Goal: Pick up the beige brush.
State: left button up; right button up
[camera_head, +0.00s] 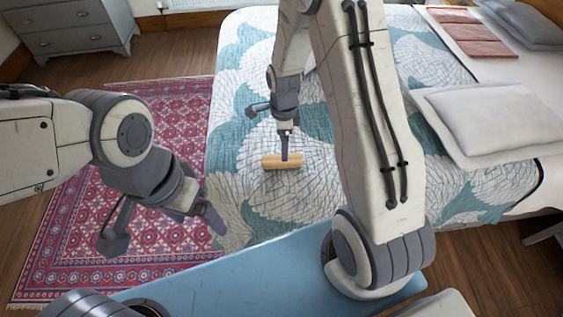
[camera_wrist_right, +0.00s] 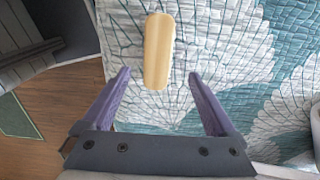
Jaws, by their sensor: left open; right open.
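The beige brush (camera_head: 270,162) lies on the patterned bedspread in the head view, a short rounded bar. It shows whole in the right wrist view (camera_wrist_right: 158,45), pointing away from the gripper, with its near end between the fingertips in the picture. My right gripper (camera_head: 267,135) is open and empty, with one finger overlapping the brush in the head view. Its two purple fingers also show in the right wrist view (camera_wrist_right: 159,77); I cannot tell the height gap. My left gripper (camera_head: 164,226) is open and empty over the rug, left of the bed.
The bed has a teal and white bedspread (camera_head: 232,75), and a white pillow (camera_head: 490,118) lies to the right. A red patterned rug (camera_head: 75,225) covers the floor at left. A grey chest of drawers (camera_head: 72,30) stands at the back left. The bedspread around the brush is clear.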

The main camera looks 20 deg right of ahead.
jog(key=f, duration=0.8)
jog(key=shift+s+a, duration=0.15)
jog(key=shift+a, duration=0.1)
grip_shut()
